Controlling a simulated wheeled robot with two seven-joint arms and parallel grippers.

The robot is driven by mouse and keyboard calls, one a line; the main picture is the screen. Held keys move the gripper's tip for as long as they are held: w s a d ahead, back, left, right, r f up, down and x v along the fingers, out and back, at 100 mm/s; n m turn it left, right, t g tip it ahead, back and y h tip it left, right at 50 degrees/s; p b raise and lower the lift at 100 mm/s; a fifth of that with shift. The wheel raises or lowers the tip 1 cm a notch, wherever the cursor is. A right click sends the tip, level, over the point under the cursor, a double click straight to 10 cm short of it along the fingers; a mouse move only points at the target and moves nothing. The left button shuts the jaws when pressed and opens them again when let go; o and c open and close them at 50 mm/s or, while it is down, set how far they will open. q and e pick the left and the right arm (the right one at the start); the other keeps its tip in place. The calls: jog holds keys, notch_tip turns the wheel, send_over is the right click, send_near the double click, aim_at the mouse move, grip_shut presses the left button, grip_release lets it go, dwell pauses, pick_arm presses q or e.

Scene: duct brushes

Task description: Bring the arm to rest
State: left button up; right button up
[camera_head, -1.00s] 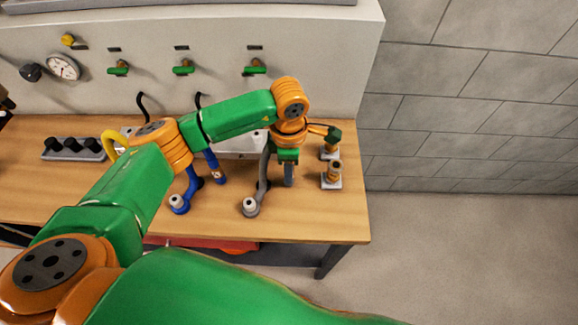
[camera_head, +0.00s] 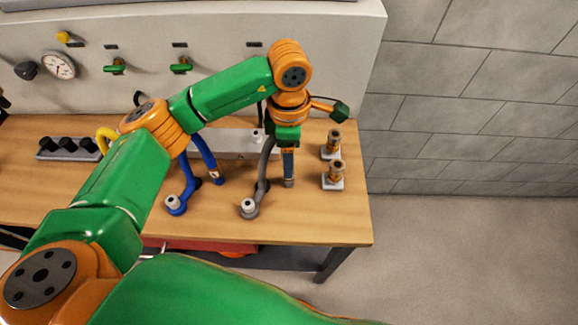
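My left arm comes in from the lower left and reaches over the wooden bench (camera_head: 330,222). My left gripper (camera_head: 288,168) points down above the bench's right part, just right of a grey curved piece with a white end (camera_head: 249,207). Its fingers look like one narrow strip, so their gap cannot be seen. A small grey piece shows at the fingertips; I cannot tell whether it is held. A blue curved piece with a white end (camera_head: 173,203) lies to the left, partly behind my arm. My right gripper is not in view.
Two brass fittings on pale square bases, a rear one (camera_head: 332,146) and a front one (camera_head: 333,176), stand right of the gripper. A grey block (camera_head: 232,143) lies behind. A panel (camera_head: 200,25) with green valves (camera_head: 181,66) and a gauge (camera_head: 60,66) rises at the back. The bench front is clear.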

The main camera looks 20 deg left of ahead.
pick_arm(q)
jog(key=shift+r, duration=0.85)
